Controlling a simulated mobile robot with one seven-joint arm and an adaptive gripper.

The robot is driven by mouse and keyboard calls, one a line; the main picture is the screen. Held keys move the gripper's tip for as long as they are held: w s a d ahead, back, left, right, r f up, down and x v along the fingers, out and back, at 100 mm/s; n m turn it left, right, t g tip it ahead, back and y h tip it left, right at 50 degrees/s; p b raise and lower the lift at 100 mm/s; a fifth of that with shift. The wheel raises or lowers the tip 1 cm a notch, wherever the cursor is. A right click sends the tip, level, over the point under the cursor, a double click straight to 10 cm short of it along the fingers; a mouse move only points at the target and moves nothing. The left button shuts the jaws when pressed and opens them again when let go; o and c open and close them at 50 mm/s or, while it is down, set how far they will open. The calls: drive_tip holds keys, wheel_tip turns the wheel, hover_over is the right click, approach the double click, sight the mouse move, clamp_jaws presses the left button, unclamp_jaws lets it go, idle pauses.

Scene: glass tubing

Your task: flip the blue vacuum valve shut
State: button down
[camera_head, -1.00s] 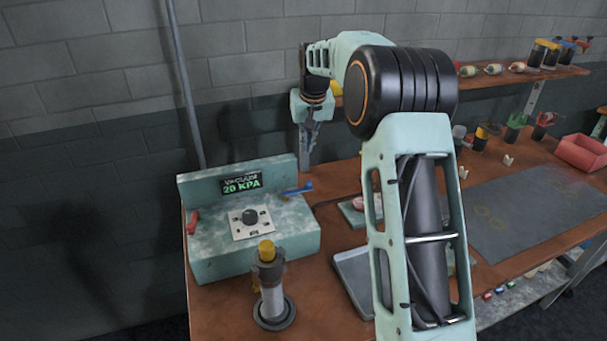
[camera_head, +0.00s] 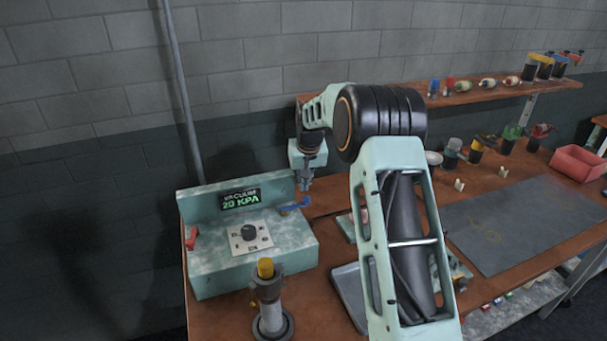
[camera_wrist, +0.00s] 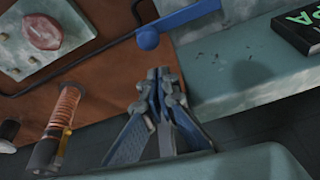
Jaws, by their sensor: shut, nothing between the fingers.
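The blue vacuum valve (camera_head: 295,204) is a short lever on the right end of the pale green vacuum unit (camera_head: 215,285). In the wrist view the blue lever (camera_wrist: 185,17) runs across the top, with a round blue knob (camera_wrist: 147,38) at its left end. My gripper (camera_head: 304,188) points down just behind and above the lever in the head view. In the wrist view its fingertips (camera_wrist: 158,76) are together and empty, a little below the knob in the picture, with a visible gap. Whether any part of my gripper touches the lever I cannot tell.
The unit's display (camera_head: 241,199) reads vacuum 20 KPA. A red lever (camera_head: 191,238) is at its left end and a black dial (camera_head: 249,232) on top. A yellow-topped cylinder (camera_head: 268,300) stands in front. A dark mat (camera_head: 525,220) lies right on the bench.

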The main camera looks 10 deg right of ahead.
sight(308, 198)
drive_tip(key=shift+s+f, duration=0.1)
drive_tip(key=shift+s, duration=1.05)
drive_tip(key=shift+s+d+f+m+b, duration=0.1)
drive_tip(key=shift+s+d+m+b, duration=0.05)
drive_tip(key=shift+s+m+b, duration=0.4)
drive_tip(key=shift+s+d+f+m+h+b, duration=0.15)
drive_tip(key=shift+s+m+h+b, duration=0.35)
drive_tip(key=shift+m+b, duration=0.35)
drive_tip(key=s+m+b, duration=0.1)
drive_tip(key=m, duration=0.1)
drive_tip(key=s+m+h, duration=0.1)
drive_tip(key=shift+s+m+g+b, duration=0.15)
drive_tip(key=shift+m+g+b, duration=0.15)
drive_tip(key=shift+m+b, duration=0.1)
drive_tip(key=s+m, duration=0.1)
drive_tip(key=s+m+h, duration=0.1)
drive_tip(key=m, duration=0.1)
drive_tip(key=shift+s+a+r+m+g+b, duration=0.2)
drive_tip(key=shift+a+m+g+b, duration=0.1)
drive_tip(key=shift+a+g+b, duration=0.1)
drive_tip(key=m, duration=0.1)
drive_tip(key=s+a+m+g, duration=0.1)
drive_tip(key=m, duration=0.1)
drive_tip(key=s+a+m+h, duration=0.1)
drive_tip(key=m, duration=0.1)
drive_tip(key=shift+s, duration=0.25)
drive_tip(key=shift+w+p, duration=0.1)
drive_tip(key=shift+p, duration=0.2)
